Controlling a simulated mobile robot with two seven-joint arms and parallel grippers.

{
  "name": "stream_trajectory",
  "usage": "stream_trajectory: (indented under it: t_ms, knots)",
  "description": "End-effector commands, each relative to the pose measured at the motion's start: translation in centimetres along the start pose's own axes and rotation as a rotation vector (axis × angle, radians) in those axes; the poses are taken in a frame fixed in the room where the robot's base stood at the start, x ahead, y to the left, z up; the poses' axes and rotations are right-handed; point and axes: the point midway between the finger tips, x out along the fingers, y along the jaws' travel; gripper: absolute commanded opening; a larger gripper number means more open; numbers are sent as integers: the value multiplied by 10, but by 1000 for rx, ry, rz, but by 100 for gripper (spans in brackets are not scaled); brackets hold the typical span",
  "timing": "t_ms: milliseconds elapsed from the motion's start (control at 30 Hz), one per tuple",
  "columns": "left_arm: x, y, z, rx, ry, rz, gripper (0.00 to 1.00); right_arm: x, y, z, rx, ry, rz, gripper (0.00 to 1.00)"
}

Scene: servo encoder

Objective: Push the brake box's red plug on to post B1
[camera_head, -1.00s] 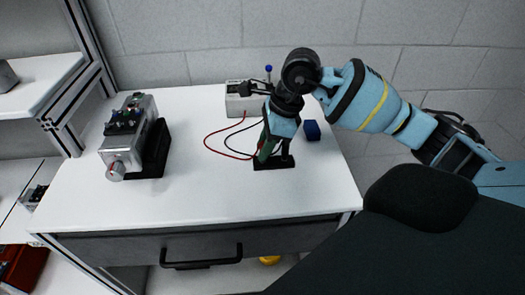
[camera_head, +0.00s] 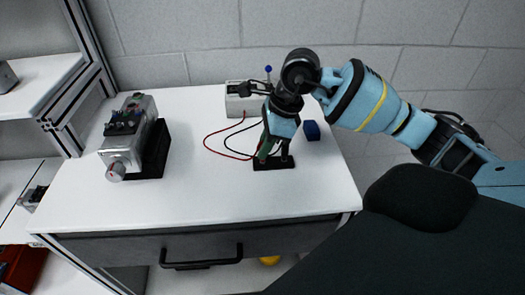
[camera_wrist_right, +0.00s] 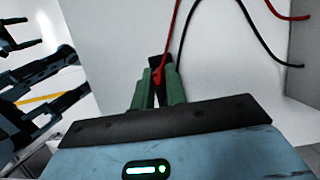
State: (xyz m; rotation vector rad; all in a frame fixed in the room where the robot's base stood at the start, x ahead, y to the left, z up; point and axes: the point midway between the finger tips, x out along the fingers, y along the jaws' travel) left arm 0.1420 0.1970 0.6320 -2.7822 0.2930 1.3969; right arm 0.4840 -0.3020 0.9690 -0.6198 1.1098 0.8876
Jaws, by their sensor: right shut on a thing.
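The brake box (camera_head: 246,99) is a pale grey box at the back of the table, with a red and a black lead running from it. My right gripper (camera_head: 262,156) points down over a black holder (camera_head: 287,164) near the table's middle right. In the right wrist view, its green fingers (camera_wrist_right: 159,90) are shut on the red plug (camera_wrist_right: 158,76) at the end of the red lead. The dark piece behind the plug is partly hidden by the fingers. I cannot make out a post marked B1. My left gripper is not in view.
A grey motor unit (camera_head: 122,148) with terminals on top stands on a black base at the left. A small blue block (camera_head: 312,130) sits right of my right gripper. The white table top (camera_head: 200,190) is clear in its middle and front.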

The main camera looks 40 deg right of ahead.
Motion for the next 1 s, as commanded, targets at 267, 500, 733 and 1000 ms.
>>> stream_trajectory:
  t_ms: [267,500,733,1000]
  knots:
    - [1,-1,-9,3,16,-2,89,-6,0,2,0,-3,-3,0]
    - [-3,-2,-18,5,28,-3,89,-17,-1,6,0,-3,-4,0]
    - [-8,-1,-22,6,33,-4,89,-26,-1,10,0,-3,-4,0]
    - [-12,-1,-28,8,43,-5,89,-37,0,14,-1,-3,-4,0]
